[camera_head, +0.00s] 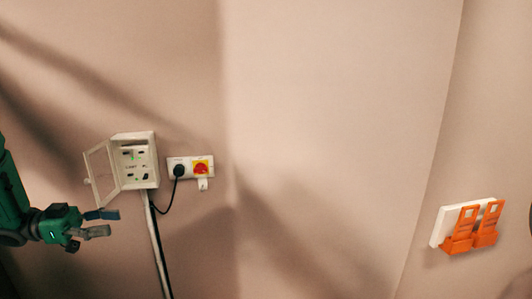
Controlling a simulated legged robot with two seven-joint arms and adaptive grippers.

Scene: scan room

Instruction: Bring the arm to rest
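My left arm comes in from the left edge, green with a dark wrist. My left gripper (112,222) points right, below the open door of a white wall box. Its two fingers are apart with a gap between them, and nothing shows between them. The gripper appears clear of the box and its door. My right gripper is not in view.
The white wall box (154,162) has its clear door (101,171) swung open to the left. Orange holders (461,231) hang at right. The wall between is bare.

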